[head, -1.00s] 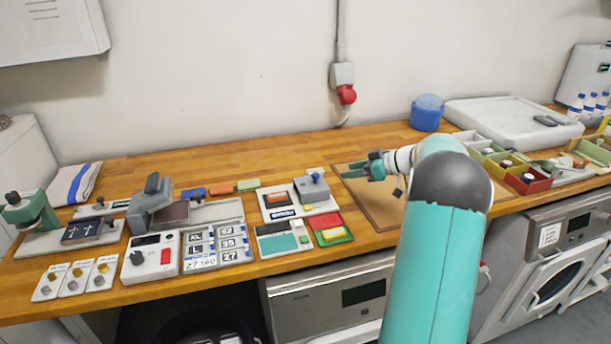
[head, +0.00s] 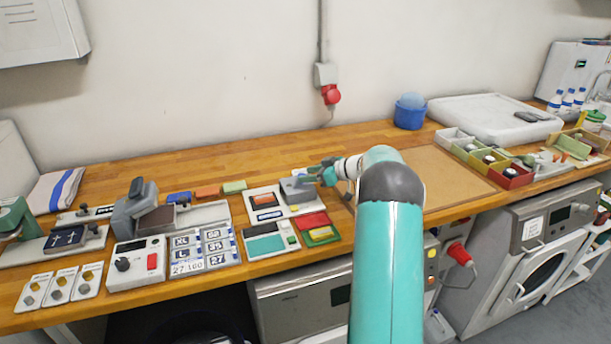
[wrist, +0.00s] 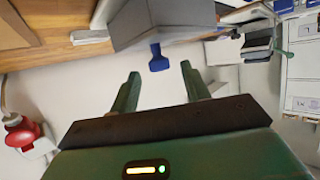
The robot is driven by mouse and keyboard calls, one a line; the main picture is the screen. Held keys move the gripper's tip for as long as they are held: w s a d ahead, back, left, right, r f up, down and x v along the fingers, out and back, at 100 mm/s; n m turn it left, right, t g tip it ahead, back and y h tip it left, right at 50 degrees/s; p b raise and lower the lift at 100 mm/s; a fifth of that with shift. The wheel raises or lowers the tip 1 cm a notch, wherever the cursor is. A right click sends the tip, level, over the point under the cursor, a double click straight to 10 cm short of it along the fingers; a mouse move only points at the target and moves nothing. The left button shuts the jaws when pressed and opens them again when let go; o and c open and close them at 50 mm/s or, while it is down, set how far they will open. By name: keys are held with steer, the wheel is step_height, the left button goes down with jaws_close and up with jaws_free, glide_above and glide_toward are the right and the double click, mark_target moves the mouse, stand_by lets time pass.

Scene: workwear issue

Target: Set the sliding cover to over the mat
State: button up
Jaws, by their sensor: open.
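A grey block with a blue knob, which looks like the sliding cover (head: 297,190), sits at the right end of a white panel (head: 301,209) on the wooden counter. The panel's left part shows an orange-framed dark window (head: 265,201) and a blue label (head: 270,215); I cannot tell which part is the mat. My gripper (head: 322,175) is at the cover's right side. In the wrist view the cover (wrist: 170,22) is ahead, and its blue knob (wrist: 158,60) shows just beyond and between the two separated fingertips (wrist: 159,70). Nothing is held.
Coloured cards (head: 318,228) lie in front of the panel. A brown board (head: 445,180) lies bare at right, before several coloured bins (head: 510,178). The counter behind is mostly clear.

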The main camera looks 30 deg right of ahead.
steer(key=shift+x, duration=1)
jaws_close()
steer(key=w+a, duration=0.1)
steer(key=a, duration=0.2)
steer(key=w+a, duration=0.1)
steer(key=a, duration=0.3)
steer(key=w+a, duration=0.1)
steer(key=a, duration=0.3)
steer(key=shift+a+r, duration=0.1)
steer(key=shift+a, duration=0.15)
jaws_free()
steer(key=shift+a, duration=0.15)
